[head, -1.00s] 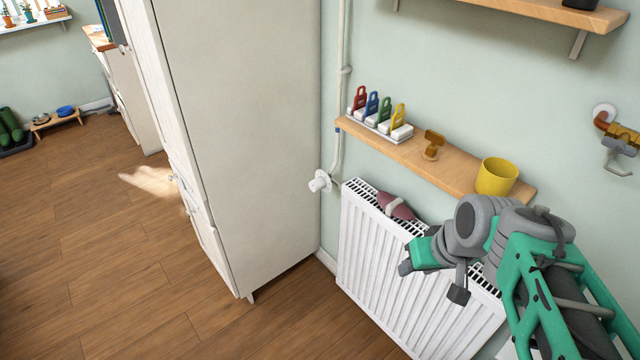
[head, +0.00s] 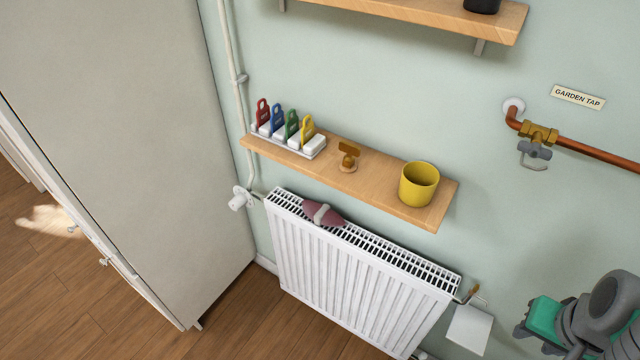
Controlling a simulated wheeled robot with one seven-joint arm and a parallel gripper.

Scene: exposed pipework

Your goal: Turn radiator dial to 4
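The white radiator dial (head: 238,201) sits at the upper left end of the white radiator (head: 350,285), where the white wall pipe comes down. It is small here and I cannot read its numbers. My gripper is not clearly in view; only a grey and green part of my arm shows at the lower right corner, far from the dial and apart from the radiator.
A wooden shelf (head: 390,204) above the radiator holds coloured tags, a brass piece (head: 348,156) and a yellow mug (head: 419,184). A mauve item (head: 322,213) lies on the radiator top. A tall cabinet (head: 130,130) stands left of the dial. A tap (head: 538,138) is at right.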

